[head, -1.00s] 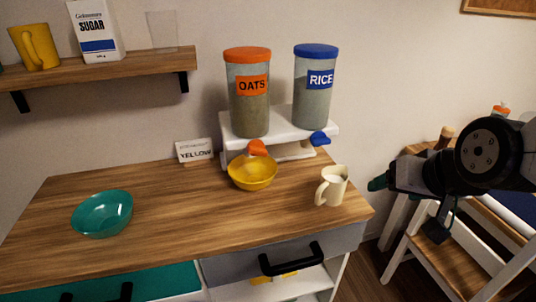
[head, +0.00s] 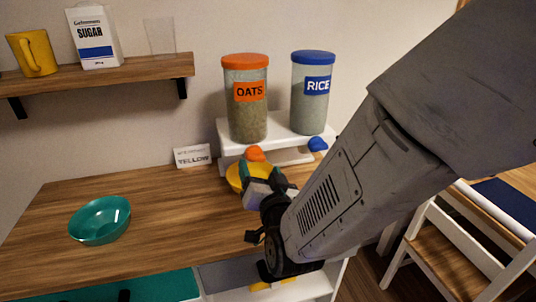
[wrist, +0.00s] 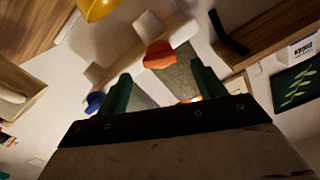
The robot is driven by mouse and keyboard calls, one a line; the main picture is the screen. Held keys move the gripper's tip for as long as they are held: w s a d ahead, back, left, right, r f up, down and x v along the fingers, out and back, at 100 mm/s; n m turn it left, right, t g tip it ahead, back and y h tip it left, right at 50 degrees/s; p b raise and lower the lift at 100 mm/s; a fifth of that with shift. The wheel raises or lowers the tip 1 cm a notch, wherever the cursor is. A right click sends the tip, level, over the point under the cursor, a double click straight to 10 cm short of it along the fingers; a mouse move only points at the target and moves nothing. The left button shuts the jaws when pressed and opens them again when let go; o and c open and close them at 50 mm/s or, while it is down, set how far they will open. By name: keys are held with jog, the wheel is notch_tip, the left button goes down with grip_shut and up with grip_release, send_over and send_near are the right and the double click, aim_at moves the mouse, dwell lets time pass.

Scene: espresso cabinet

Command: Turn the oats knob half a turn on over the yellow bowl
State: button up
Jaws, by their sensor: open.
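The oats knob (head: 255,154) is orange and sits at the front of the white stand under the oats canister (head: 249,112). The yellow bowl (head: 235,178) is on the counter below the knob, partly hidden by my gripper. My gripper (head: 261,174) is open and empty, in front of the bowl and stand. In the wrist view the orange knob (wrist: 158,54) shows ahead, between and beyond the green fingers (wrist: 160,72), apart from them. The bowl (wrist: 97,8) is at the top edge there. The knob's exact angle is hard to tell.
The rice canister (head: 311,97) and its blue knob (head: 318,144) are right of the oats. A teal bowl (head: 100,221) is at the left. My arm covers the counter's right side. A wall shelf (head: 100,75) is upper left.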

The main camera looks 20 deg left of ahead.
aim_at(256, 159)
jog(key=shift+x, duration=2.35)
jog(key=c, duration=1)
jog(key=m, duration=0.3)
jog(key=shift+d+m, duration=0.1)
jog(key=shift+m, duration=0.3)
jog(key=m, duration=0.3)
jog(key=shift+m, duration=0.3)
jog(key=m, duration=0.6)
jog(key=shift+m, duration=0.3)
